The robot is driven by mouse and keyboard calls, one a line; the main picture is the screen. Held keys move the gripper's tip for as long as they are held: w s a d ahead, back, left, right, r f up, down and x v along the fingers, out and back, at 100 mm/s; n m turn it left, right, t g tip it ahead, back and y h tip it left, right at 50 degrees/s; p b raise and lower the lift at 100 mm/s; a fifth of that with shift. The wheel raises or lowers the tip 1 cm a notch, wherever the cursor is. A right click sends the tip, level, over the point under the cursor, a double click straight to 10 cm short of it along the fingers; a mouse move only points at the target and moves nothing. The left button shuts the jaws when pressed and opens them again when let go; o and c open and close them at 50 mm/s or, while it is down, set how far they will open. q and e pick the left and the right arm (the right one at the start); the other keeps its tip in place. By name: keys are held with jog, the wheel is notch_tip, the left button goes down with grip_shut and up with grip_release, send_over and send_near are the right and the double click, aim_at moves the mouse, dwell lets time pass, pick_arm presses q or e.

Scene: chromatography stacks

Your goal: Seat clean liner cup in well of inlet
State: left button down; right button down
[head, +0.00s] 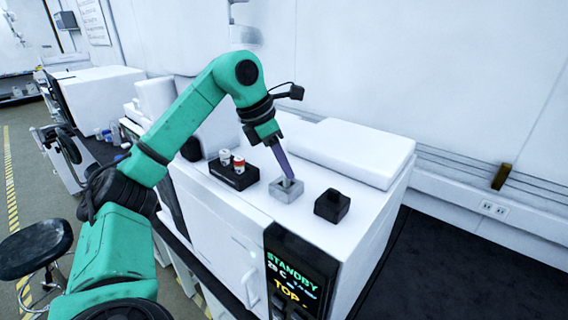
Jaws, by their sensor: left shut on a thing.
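My left gripper (289,179) points down at the grey square block (285,196) on top of the white instrument, which looks like the inlet. Its fingers are shut on a small pale thing, taken as the liner cup, at the block's top opening. The fingers hide most of it, and I cannot tell how deep it sits. A black rack (234,179) to the left holds a white cup (225,157) and a white cup with a red mark (239,164). My right gripper is not in view.
A black block with a round knob (332,205) stands just right of the grey block. A raised white cover (345,152) lies behind. The white instrument (225,225) has a front display reading STANDBY (292,262). A stool (35,248) stands at lower left.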

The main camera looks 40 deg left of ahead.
pick_arm(q)
jog(key=shift+f, duration=0.5)
jog(key=c, duration=0.6)
grip_release()
jog(key=o, duration=0.4)
